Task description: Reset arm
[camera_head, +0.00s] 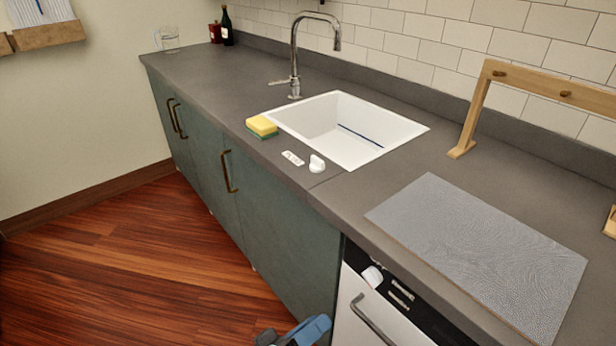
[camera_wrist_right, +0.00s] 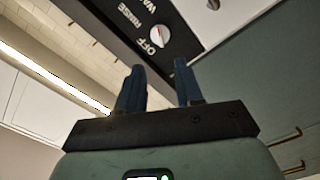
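My right gripper (camera_head: 297,334) shows only in part at the bottom edge of the head view, low in front of the teal cabinets and left of the dishwasher (camera_head: 352,304). In the right wrist view my right gripper (camera_wrist_right: 157,78) has its two dark blue fingers apart with nothing between them. Beyond the fingertips that view shows a control panel with a round dial (camera_wrist_right: 160,37) and the words OFF and RINSE. My left gripper is in neither view.
The grey counter (camera_head: 215,85) carries a white sink (camera_head: 365,135), a yellow-green sponge (camera_head: 262,126), a textured grey board (camera_head: 480,250) and a wooden rack (camera_head: 474,115). A faucet (camera_head: 294,55) stands behind the sink. The wooden floor (camera_head: 130,265) at left is clear.

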